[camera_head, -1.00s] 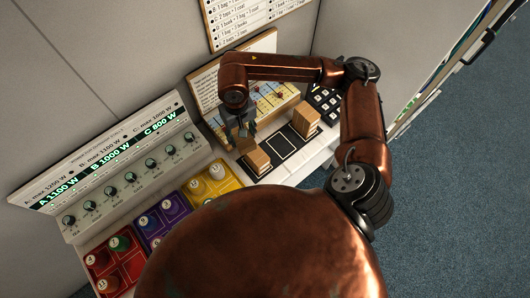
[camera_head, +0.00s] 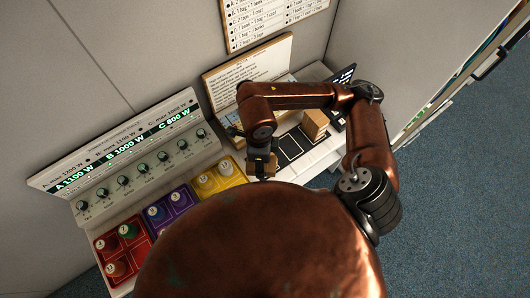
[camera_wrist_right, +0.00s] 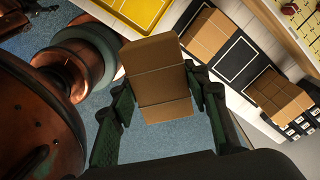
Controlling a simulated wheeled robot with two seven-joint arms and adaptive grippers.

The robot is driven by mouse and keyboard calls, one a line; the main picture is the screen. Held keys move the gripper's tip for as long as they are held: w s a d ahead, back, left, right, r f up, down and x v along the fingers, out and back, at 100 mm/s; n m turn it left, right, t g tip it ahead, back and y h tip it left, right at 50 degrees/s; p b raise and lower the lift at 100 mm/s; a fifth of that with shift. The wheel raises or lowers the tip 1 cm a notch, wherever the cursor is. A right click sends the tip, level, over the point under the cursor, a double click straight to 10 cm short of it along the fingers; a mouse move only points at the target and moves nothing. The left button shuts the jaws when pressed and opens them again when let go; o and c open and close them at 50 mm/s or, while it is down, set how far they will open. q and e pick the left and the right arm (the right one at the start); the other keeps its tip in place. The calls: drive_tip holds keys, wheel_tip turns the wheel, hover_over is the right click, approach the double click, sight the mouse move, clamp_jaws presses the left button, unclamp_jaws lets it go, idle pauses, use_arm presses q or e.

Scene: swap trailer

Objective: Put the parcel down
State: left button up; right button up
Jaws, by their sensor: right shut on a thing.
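My right gripper (camera_wrist_right: 160,95) is shut on a brown cardboard parcel (camera_wrist_right: 158,78), which sits between its fingers. In the right wrist view, blue floor shows behind the held parcel, beside the white counter's edge. In the head view my right gripper (camera_head: 262,165) is low near the counter's front edge, and its fingers are partly hidden. Two other parcels stand on a black mat (camera_wrist_right: 236,62) with white outlines: one parcel (camera_wrist_right: 208,33) beyond the held one, the other (camera_wrist_right: 278,95) to its right. An empty outlined space lies between them. My left gripper is out of view.
Yellow (camera_head: 222,178), purple (camera_head: 170,207) and red (camera_head: 122,250) trays with round pieces line the counter to the left. A sloped panel of knobs (camera_head: 130,160) stands behind them. An upright board (camera_head: 250,70) stands behind the mat.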

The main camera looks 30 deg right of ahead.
drive_tip(key=s+m, duration=0.1)
drive_tip(key=m, duration=0.3)
drive_tip(key=s+r+m, duration=0.1)
drive_tip(key=m, duration=0.1)
drive_tip(key=shift+s+a+p, duration=0.2)
drive_tip(key=shift+s+p, duration=0.15)
drive_tip(key=w+d+f+m, duration=0.1)
drive_tip(key=w+d+f, duration=0.1)
drive_tip(key=w, duration=0.1)
drive_tip(key=w+d+f+m+p, duration=0.1)
drive_tip(key=w+d+f, duration=0.1)
drive_tip(key=w+f, duration=0.1)
drive_tip(key=w+d+f+m+p, duration=0.1)
drive_tip(key=w+d+f+m, duration=0.1)
drive_tip(key=w+f, duration=0.1)
drive_tip(key=shift+w, duration=0.45)
drive_tip(key=shift+w+d+f, duration=0.3)
drive_tip(key=shift+w+f, duration=0.15)
drive_tip(key=shift+f, duration=0.3)
wheel_tip(320, 180, down, 3)
drive_tip(key=shift+p, duration=0.65)
drive_tip(key=shift+f, duration=0.1)
